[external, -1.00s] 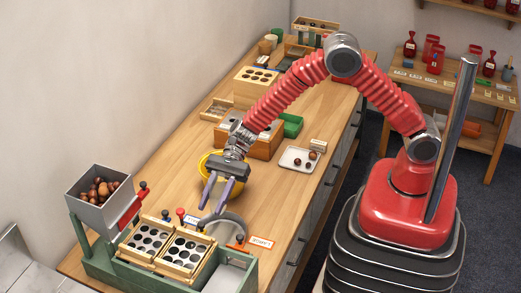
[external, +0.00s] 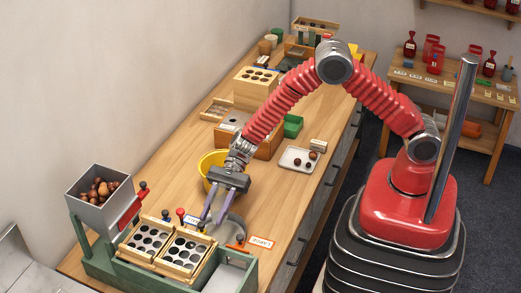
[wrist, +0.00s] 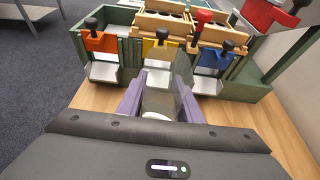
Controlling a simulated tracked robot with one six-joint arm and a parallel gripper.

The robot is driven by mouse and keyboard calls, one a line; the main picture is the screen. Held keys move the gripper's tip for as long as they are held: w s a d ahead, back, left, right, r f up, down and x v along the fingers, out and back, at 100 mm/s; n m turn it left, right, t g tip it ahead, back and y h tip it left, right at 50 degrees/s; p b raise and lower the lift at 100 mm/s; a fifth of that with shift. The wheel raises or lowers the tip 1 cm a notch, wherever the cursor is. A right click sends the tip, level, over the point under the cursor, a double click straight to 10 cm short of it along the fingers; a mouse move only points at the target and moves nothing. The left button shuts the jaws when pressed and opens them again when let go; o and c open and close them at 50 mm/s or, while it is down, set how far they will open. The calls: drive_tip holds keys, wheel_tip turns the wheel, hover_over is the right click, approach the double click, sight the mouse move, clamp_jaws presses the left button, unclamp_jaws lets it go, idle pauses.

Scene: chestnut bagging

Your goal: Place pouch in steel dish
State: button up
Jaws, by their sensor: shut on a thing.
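My gripper (external: 211,219) points down over the near part of the bench, just behind the green sorting stand. In the wrist view its two purple fingers (wrist: 159,92) are closed on a pale, partly see-through thing, which looks like the pouch (wrist: 184,94); its outline is hard to make out.
The green stand (external: 110,262) carries wooden trays with holes, coloured levers and a grey hopper of chestnuts (external: 100,190). A yellow bowl (external: 208,163) stands behind my gripper. A white tray (external: 299,160) with chestnuts lies to the right. Bare bench lies between.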

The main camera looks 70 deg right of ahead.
drive_tip(key=shift+f, duration=3.9)
drive_tip(key=o, duration=1.1)
hover_over(229, 224)
drive_tip(key=shift+r, duration=0.15)
